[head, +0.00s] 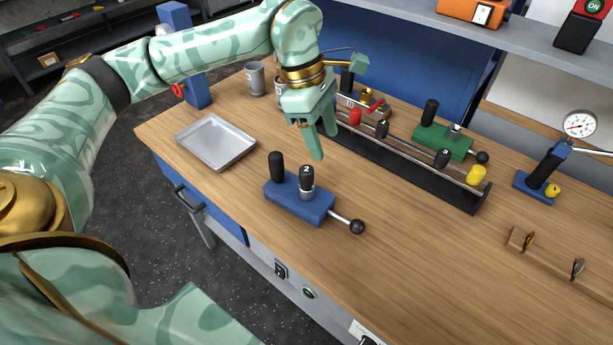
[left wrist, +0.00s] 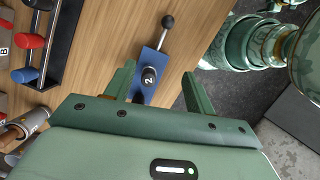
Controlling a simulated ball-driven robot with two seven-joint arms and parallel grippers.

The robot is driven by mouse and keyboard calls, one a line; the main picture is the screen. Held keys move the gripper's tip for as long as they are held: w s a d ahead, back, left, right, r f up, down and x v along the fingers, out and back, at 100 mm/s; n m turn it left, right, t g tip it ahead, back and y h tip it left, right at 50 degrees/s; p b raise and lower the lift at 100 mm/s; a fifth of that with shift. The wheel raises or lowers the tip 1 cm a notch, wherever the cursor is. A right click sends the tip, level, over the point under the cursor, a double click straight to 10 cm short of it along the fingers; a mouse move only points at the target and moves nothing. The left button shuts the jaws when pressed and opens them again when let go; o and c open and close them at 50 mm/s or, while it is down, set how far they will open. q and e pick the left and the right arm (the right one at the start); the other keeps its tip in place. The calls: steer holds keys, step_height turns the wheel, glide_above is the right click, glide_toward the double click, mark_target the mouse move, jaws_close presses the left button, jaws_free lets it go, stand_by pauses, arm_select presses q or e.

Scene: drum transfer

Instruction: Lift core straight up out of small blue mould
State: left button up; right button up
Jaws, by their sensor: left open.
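The small blue mould (head: 300,205) sits on the wooden bench near its front edge. A dark core (head: 306,178) marked 2, with a metal collar, stands upright in it. A plain black post (head: 277,166) rises from the mould beside the core. A rod with a black ball knob (head: 356,227) sticks out of the mould's right end. My left gripper (head: 324,146) is open and empty, above and behind the mould. In the left wrist view the core (left wrist: 148,80) and mould (left wrist: 152,62) show between the two spread fingers. My right gripper is not in view.
A dark rack (head: 400,165) with red, black and yellow knobs stands behind the mould, with a green mould (head: 443,140) beyond it. A metal tray (head: 215,142) lies to the left. A dial gauge (head: 579,124) stands at right. The bench front right of the mould is clear.

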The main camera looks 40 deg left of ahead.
arm_select(q)
steer(key=n+y, duration=0.1)
steer(key=y, duration=0.1)
glide_toward(306, 169)
steer(key=f+b, duration=0.1)
steer(key=f, duration=0.1)
steer(key=f+b, duration=0.1)
steer(key=f, duration=0.1)
steer(key=f+b, duration=0.1)
steer(key=f, duration=0.1)
steer(key=shift+w+f, duration=0.1)
steer(key=shift+w, duration=0.2)
steer(key=f+b, duration=0.1)
steer(key=f, duration=0.1)
steer(key=d+f+b, duration=0.1)
steer(key=f, duration=0.1)
steer(key=f+b, duration=0.1)
steer(key=f, duration=0.1)
steer(key=shift+d+f, duration=0.1)
steer(key=shift+d, duration=0.15)
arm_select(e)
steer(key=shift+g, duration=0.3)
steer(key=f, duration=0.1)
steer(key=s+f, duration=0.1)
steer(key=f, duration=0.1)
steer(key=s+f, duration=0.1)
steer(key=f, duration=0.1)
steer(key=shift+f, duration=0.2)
arm_select(q)
jaws_close()
